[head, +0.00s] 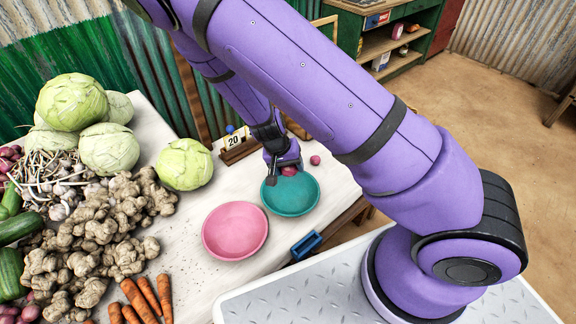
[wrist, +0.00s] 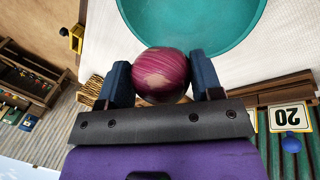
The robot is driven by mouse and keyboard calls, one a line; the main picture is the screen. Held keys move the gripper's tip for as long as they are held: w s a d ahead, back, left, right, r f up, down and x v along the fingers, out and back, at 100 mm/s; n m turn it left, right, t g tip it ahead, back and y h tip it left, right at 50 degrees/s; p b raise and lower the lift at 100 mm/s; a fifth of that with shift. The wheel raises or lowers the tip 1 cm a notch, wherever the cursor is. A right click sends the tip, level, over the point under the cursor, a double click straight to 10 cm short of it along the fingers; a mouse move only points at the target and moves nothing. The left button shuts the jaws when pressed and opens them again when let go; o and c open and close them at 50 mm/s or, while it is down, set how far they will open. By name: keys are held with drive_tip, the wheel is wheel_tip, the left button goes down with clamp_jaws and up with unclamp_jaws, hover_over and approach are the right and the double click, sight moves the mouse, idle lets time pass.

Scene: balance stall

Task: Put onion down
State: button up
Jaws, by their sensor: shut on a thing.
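My gripper (wrist: 161,82) is shut on a red-purple onion (wrist: 160,73), held between its two dark blue fingers in the wrist view. In the head view the held onion (head: 289,171) shows at the far rim of the teal bowl (head: 291,200). The teal bowl also shows just beyond the onion in the wrist view (wrist: 190,35); whether onion and rim touch I cannot tell. The bowl looks empty. A second small red onion (head: 315,160) lies on the white table (head: 215,275) to the right of my gripper.
A pink bowl (head: 235,230) stands left of the teal one and looks empty. Cabbages (head: 185,163), ginger (head: 110,225) and carrots (head: 140,298) fill the table's left side. A stand with a "20" card (head: 235,141) is behind. A blue object (head: 306,245) is at the table's front edge.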

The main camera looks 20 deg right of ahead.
sight(289, 175)
drive_tip(key=shift+f, duration=5.45)
drive_tip(key=o, duration=1.1)
drive_tip(key=shift+r, duration=3.55)
